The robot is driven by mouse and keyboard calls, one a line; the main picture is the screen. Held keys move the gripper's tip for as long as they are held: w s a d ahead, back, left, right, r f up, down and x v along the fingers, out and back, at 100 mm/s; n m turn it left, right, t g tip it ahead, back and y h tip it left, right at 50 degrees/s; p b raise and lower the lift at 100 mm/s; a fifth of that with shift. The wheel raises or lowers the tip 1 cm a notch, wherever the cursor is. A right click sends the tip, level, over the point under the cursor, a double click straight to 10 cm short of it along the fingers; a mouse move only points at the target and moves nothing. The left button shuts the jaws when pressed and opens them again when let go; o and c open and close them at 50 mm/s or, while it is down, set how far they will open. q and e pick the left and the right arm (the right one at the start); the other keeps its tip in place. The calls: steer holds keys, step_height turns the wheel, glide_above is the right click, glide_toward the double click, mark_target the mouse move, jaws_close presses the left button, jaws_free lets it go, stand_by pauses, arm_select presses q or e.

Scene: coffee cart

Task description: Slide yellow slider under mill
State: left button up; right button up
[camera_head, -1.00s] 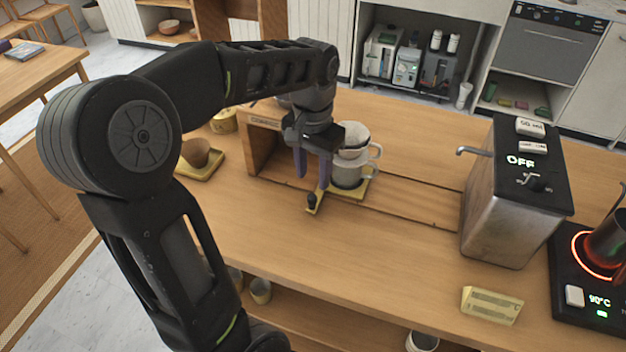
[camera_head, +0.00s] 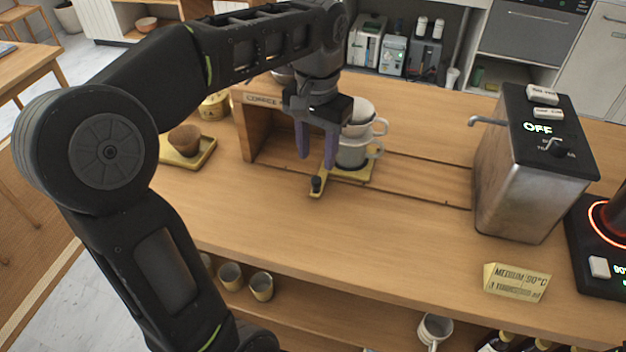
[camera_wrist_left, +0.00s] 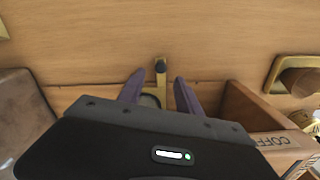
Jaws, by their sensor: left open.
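The yellow slider (camera_head: 317,191) lies flat on the wooden counter, its narrow handle with a black knob pointing toward the front edge. A grey cup (camera_head: 352,153) with a white dripper (camera_head: 358,120) on top stands on its wider back part. The wooden mill housing (camera_head: 248,128), lettered "COFFEE", stands just left of the slider, with an open bay facing right. My left gripper (camera_head: 317,160) is open and points down over the handle. In the left wrist view, the slider handle (camera_wrist_left: 160,76) shows between its two purple fingertips (camera_wrist_left: 158,88). My right gripper is not in view.
Grooves run along the counter, right of the slider. A metal boiler (camera_head: 525,185) stands farther right, with a sign (camera_head: 517,282) in front. A yellow tray (camera_head: 205,150) with a brown cup sits left of the mill. The front middle of the counter is clear.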

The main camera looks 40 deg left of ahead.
mark_target(315, 179)
arm_select(q)
steer(key=shift+a+f, duration=0.15)
steer(key=shift+f, duration=0.3)
step_height(315, 179, down, 7)
jaws_close()
stand_by(0.5)
stand_by(1.0)
